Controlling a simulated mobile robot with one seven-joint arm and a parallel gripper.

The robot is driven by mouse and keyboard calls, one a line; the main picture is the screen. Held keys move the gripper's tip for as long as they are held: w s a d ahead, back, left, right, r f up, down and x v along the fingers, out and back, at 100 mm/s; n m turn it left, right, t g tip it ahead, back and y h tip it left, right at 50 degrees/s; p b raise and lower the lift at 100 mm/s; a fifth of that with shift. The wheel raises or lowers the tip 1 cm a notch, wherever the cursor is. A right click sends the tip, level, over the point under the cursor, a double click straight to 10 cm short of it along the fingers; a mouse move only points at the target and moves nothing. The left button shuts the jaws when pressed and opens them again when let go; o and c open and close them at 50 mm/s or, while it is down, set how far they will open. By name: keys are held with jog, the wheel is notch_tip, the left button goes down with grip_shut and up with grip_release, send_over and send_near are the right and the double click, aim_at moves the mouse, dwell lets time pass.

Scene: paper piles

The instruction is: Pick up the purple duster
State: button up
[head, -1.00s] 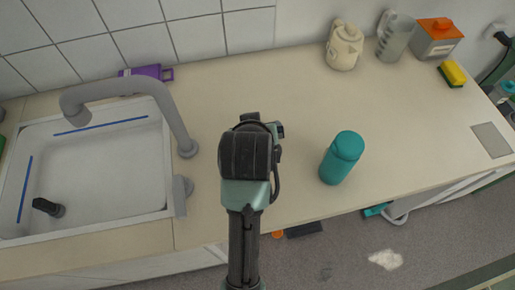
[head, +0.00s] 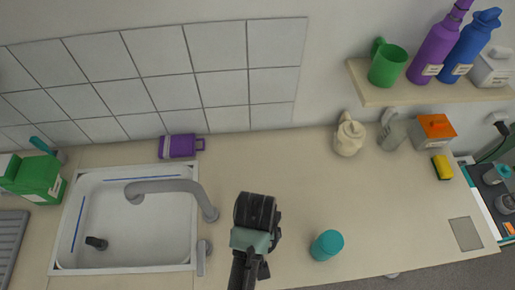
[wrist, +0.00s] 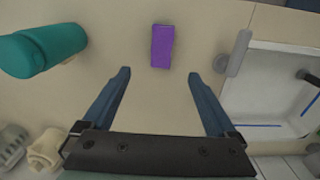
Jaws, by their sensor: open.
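A purple block-shaped thing (wrist: 162,46), which I take to be the duster, lies on the beige counter in the wrist view. It sits at the top middle, between the teal bottle and the sink. My gripper (wrist: 159,75) is open and empty, with its blue fingers spread. The purple block is just beyond the fingertips, roughly centred between them, and apart from them. In the head view my gripper end (head: 255,212) is over the counter right of the tap, and its fingers and the block are hidden by my arm.
A teal bottle (head: 327,245) stands on the counter (head: 290,180) right of my arm. The sink (head: 135,230) and grey tap (head: 165,187) are on the left. A purple handled container (head: 181,146) is at the wall. A teapot (head: 349,136) stands at the back. A shelf (head: 430,92) holds bottles.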

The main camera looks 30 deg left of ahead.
notch_tip(320, 180, down, 7)
jog(key=shift+f, duration=0.1)
jog(key=shift+a+f+p, duration=0.15)
jog(key=shift+f+p, duration=0.35)
jog(key=shift+f, duration=2.15)
grip_shut()
jog(key=shift+r, duration=0.1)
notch_tip(320, 180, up, 10)
